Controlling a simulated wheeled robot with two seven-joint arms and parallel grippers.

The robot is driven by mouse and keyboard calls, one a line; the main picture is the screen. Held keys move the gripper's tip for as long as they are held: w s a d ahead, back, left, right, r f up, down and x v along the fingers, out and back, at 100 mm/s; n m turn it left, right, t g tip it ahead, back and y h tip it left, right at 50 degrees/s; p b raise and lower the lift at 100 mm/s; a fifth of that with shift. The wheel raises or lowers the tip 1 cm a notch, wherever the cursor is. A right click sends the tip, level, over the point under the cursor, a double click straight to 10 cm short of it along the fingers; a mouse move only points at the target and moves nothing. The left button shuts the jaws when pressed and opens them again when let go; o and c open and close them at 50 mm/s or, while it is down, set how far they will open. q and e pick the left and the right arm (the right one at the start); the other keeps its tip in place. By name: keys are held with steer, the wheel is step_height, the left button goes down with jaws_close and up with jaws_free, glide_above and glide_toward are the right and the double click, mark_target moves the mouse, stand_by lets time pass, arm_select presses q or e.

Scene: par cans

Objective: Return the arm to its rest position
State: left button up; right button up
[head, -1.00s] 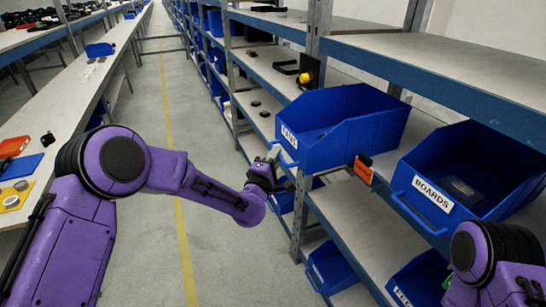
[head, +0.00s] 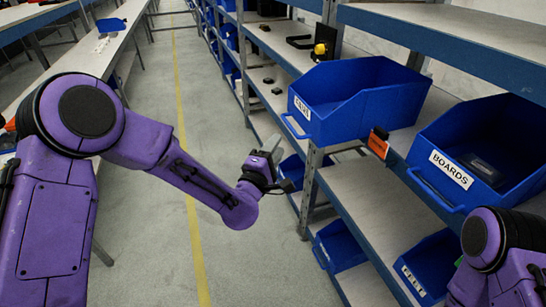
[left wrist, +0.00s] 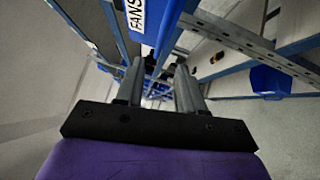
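My left arm is purple and reaches in from the left in the head view. Its gripper (head: 270,152) hangs over the aisle, left of and a little below the blue FANS bin (head: 350,100), with a gap between them. In the left wrist view the two grey fingers of the gripper (left wrist: 160,72) are apart with nothing held between them. The FANS bin (left wrist: 152,18) shows at the top of that view. Part of my right arm (head: 500,255) shows at the lower right of the head view; its gripper is out of frame.
A blue BOARDS bin (head: 490,150) stands right of the FANS bin on the shelf rack, with an orange tag (head: 378,143) between them. More blue bins (head: 342,243) sit lower. A long bench (head: 85,55) runs along the left. The aisle floor (head: 225,110) is clear.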

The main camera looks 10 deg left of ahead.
arm_select(q)
steer(key=shift+v, duration=0.95)
steer(key=s+a+f+m+g+y, duration=0.1)
steer(key=s+a+f+m+g, duration=0.25)
steer(key=f, duration=0.35)
steer(key=s+a+f+m+g+y, duration=0.2)
steer(key=s+f, duration=0.3)
steer(key=f, duration=0.3)
steer(key=s+a+f+m+g+y, duration=0.1)
steer(key=s+a+f+m+g, duration=0.2)
steer(key=f, duration=0.4)
steer(key=s+a+f+g+y, duration=0.1)
steer(key=s+f, duration=0.3)
steer(key=s, duration=0.4)
steer(key=s+a+f+m+g+y, duration=0.1)
steer(key=s+a+f+g, duration=0.3)
steer(key=s, duration=0.5)
steer(key=s+a+f+m+g+y, duration=0.1)
steer(key=s+a+f+g, duration=0.1)
steer(key=s+f, duration=0.3)
steer(key=s+a, duration=0.1)
steer(key=s, duration=0.3)
